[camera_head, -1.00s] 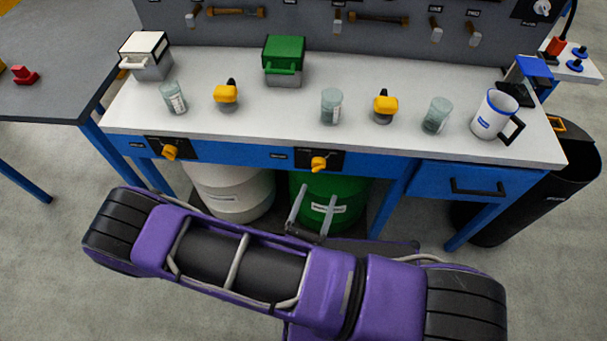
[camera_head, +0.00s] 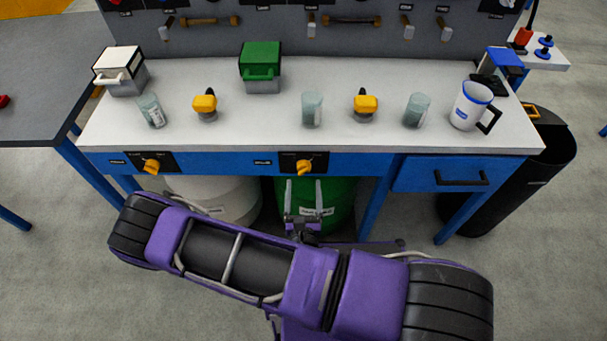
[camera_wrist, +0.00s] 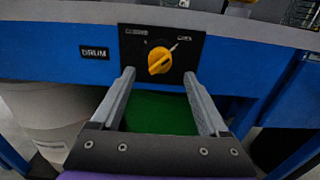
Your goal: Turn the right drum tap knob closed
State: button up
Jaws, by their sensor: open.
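The right drum tap knob is a yellow knob (camera_head: 304,167) on a black plate on the blue front rail of the bench, above the green drum (camera_head: 335,200). In the wrist view the knob (camera_wrist: 159,60) sits centred beyond my fingertips, its grip tilted up to the right. Small lettering flanks it on the plate, too small to read surely. My gripper (camera_head: 303,185) is open and empty, below and in front of the knob; its two fingers (camera_wrist: 158,78) point toward the plate, one on each side of the knob, apart from it. The left yellow knob (camera_head: 152,166) is above the white drum (camera_head: 235,198).
The white bench top (camera_head: 260,125) carries boxes, glass jars, yellow-topped valves and a mug (camera_head: 470,107). A drawer with a black handle (camera_head: 461,179) is right of the knob. A black bin (camera_head: 545,150) stands at the right end. Blue legs flank the drums.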

aim_at(303, 174)
jog(key=shift+w, duration=2.4)
grip_shut()
